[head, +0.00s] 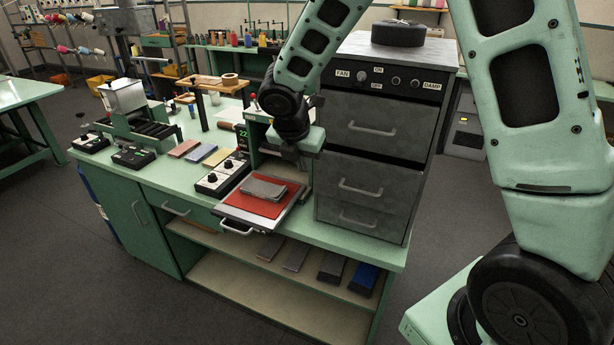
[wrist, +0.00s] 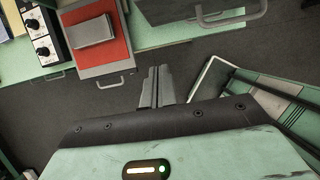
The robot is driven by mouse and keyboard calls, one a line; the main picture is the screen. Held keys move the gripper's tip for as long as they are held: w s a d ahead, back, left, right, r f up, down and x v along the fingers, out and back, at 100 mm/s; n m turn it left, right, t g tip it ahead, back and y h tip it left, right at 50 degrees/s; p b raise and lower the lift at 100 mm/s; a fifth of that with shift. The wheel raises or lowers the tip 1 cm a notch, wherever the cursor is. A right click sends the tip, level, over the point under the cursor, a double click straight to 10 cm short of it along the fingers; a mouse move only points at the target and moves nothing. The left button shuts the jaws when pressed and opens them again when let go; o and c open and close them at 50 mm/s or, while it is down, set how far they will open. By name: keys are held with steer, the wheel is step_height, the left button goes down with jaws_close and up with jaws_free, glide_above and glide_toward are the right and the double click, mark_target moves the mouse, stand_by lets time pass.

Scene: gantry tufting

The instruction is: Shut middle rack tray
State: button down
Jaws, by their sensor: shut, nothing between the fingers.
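The grey rack (head: 398,150) stands on the right of the green bench, with several handled tray fronts one above another. The middle tray (head: 345,177) has a pale bar handle, and a dark gap shows above its front. How far it stands out is hard to tell. In the wrist view, rack fronts and pale handles (wrist: 222,17) show at the top edge. My gripper (wrist: 156,86) is shut and empty, over the floor in front of the bench, apart from the handles. In the head view, my wrist is left of the rack and the fingertips are hard to make out.
A pulled-out drawer with a red pad (head: 245,203) and a grey block (head: 264,188) is left of the rack; the pad also shows in the wrist view (wrist: 103,56). A control box (head: 222,178) sits beside it. The bench's lower shelf (head: 262,288) holds several blocks. Floor in front is clear.

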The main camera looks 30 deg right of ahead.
steer(key=r, duration=0.1)
steer(key=t+h+b, duration=0.8)
steer(key=h+b, duration=0.3)
steer(key=b, duration=1.4)
glide_toward(334, 180)
steer(key=x, duration=0.6)
steer(key=shift+w+d, duration=0.3)
steer(key=shift+d, duration=0.1)
